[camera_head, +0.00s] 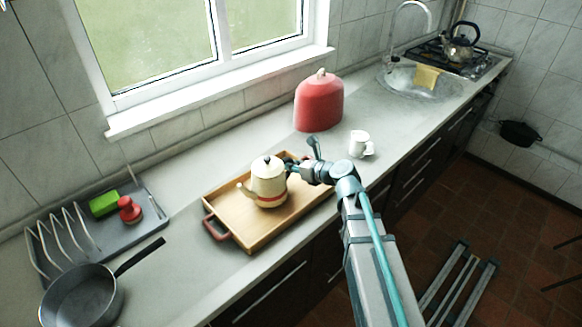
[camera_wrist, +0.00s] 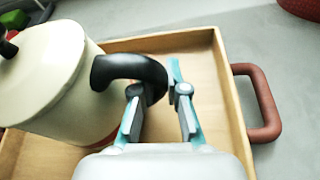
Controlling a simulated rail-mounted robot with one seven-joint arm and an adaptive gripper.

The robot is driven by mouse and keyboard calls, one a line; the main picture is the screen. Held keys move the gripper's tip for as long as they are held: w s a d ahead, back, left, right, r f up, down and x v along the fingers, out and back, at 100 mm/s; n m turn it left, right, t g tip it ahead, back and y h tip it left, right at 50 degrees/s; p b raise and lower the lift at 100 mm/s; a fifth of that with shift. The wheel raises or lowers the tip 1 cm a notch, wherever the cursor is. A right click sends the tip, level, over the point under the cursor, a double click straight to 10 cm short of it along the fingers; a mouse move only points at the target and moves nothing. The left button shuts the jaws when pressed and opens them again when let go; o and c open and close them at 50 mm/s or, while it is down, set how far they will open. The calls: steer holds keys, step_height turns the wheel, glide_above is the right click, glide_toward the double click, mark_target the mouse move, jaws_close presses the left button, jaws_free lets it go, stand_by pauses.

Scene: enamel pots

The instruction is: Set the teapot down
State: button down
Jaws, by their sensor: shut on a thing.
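The cream enamel teapot (camera_head: 268,185) with a black knob and a red band near its base is upright over the wooden tray (camera_head: 237,221). Its base looks at or very near the tray floor; I cannot tell if they touch. My gripper (camera_head: 292,164) is at the teapot's right side, shut on its black handle. In the wrist view, the handle (camera_wrist: 128,66) curves down between the fingers of my gripper (camera_wrist: 158,90), and the teapot body (camera_wrist: 50,75) is at left. The tray (camera_wrist: 225,100) lies beneath, with its red-brown handle (camera_wrist: 265,105) at right.
A red canister (camera_head: 319,103) stands behind the tray and a white mug (camera_head: 359,146) to its right. The tray's visible floor is otherwise bare.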

steer(key=shift+f, duration=0.5)
steer(key=shift+f, duration=0.1)
steer(key=c, duration=1.2)
jaws_free()
steer(key=b+v, duration=0.1)
steer(key=v, duration=1.1)
steer(key=shift+b, duration=0.3)
